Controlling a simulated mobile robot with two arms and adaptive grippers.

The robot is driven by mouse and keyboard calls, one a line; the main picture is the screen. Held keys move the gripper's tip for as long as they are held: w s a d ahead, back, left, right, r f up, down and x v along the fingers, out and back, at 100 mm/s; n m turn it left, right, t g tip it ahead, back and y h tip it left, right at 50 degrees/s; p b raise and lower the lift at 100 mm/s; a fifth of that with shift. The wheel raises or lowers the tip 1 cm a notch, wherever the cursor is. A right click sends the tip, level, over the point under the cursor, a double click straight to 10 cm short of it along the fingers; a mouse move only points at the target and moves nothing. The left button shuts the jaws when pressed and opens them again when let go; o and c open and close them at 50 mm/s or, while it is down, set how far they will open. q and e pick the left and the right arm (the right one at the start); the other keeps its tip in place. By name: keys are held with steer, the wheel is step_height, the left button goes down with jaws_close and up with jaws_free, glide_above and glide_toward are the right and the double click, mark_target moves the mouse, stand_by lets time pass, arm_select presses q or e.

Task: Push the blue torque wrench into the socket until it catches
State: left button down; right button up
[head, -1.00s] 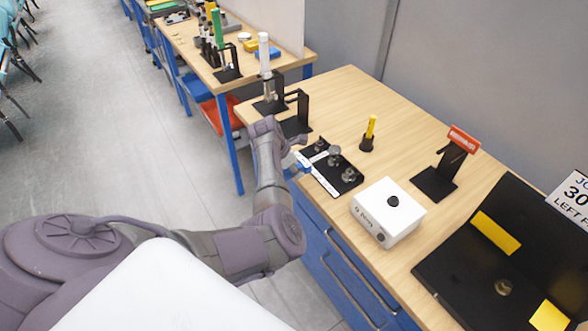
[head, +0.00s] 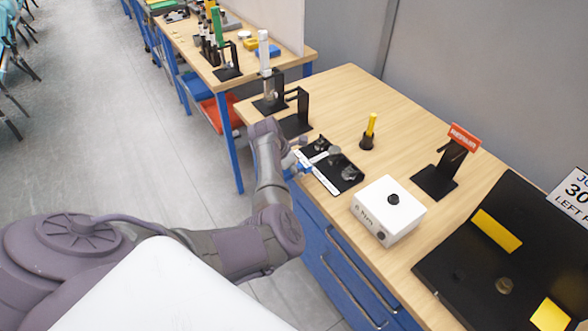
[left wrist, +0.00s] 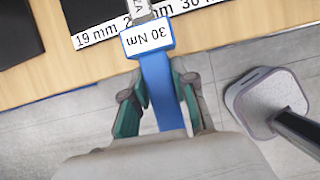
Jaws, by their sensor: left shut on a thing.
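My left gripper (left wrist: 162,106) is shut on the blue torque wrench (left wrist: 150,48), marked "30 Nm", with a green-edged finger on each side of its handle. In the head view the blue handle (head: 301,170) shows at the end of my left arm, by the front edge of the black socket tray (head: 346,184). The wrench's metal shaft reaches over the tray toward the middle socket (head: 335,151). Other sockets sit at the back (head: 321,143) and front (head: 348,173). Whether the wrench touches the middle socket cannot be told. My right gripper is out of view.
A white box with a black knob (head: 388,210) stands right of the tray. A yellow tool (head: 371,126) stands upright behind it. Black stands (head: 295,121) are at the back left. A black mat (head: 455,265) lies at right.

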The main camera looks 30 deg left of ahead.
arm_select(q)
steer(key=shift+w+f, duration=0.1)
steer(key=shift+f, duration=0.1)
stand_by(0.3)
steer(key=shift+r+p, duration=0.1)
steer(key=shift+p, duration=0.25)
stand_by(0.8)
steer(key=shift+a, duration=0.1)
steer(key=shift+s+a+r+p, duration=0.1)
steer(key=shift+s+a+p, duration=0.1)
steer(key=shift+s+p, duration=0.35)
steer(key=shift+s+a+p, duration=0.2)
steer(key=shift+s+p, duration=0.25)
steer(key=shift+p, duration=0.15)
steer(key=shift+s+a+p, duration=0.2)
steer(key=shift+s, duration=0.35)
steer(key=shift+s+a+p, duration=0.15)
steer(key=shift+s+a, duration=0.05)
steer(key=shift+s, duration=0.35)
